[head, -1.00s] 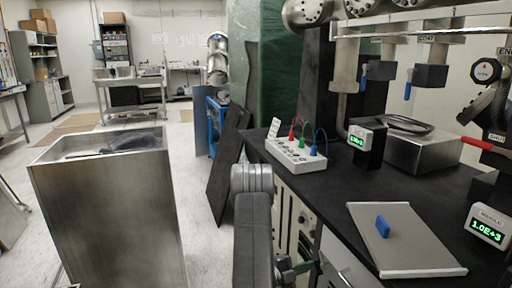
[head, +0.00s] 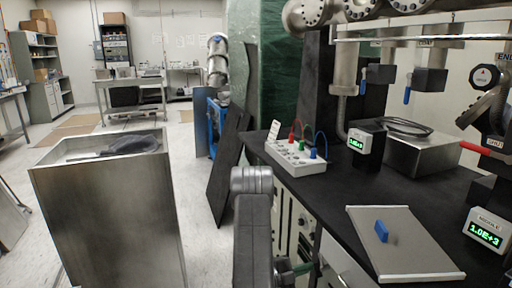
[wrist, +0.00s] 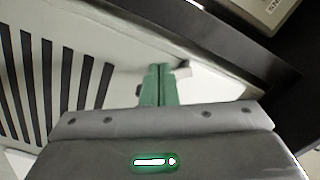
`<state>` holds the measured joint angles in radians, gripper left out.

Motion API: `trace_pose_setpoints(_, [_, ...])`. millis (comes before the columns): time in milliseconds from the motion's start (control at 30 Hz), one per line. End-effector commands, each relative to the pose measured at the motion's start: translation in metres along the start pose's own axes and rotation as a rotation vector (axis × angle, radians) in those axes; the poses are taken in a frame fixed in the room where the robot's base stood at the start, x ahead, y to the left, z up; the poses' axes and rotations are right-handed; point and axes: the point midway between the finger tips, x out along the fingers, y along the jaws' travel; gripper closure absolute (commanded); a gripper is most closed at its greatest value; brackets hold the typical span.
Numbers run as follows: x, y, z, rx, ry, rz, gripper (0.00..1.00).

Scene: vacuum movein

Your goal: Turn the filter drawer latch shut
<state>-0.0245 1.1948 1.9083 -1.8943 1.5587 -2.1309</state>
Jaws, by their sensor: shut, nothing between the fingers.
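My gripper (wrist: 158,72) has green fingers, pressed together and empty. In the wrist view they point at a pale cabinet front (wrist: 120,50) with dark slots. A small light-grey piece (wrist: 183,69) sits just right of the fingertips; it may be the filter drawer latch, but I cannot tell its turn or whether the fingers touch it. The latch cannot be made out there.
The black bench top (head: 335,185) overhangs the cabinet. A metal plate with a blue handle (head: 381,231) lies on it, near a white box with coloured leads (head: 295,155).

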Motion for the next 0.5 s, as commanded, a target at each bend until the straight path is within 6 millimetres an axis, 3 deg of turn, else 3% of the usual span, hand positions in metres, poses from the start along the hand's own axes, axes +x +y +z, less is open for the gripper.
trace_pose_setpoints(267, [-0.004,-0.003,0.007,0.000,-0.002,-0.001,1.00])
trace_pose_setpoints(500, [-0.031,-0.004,0.007,-0.003,-0.005,-0.001,1.00])
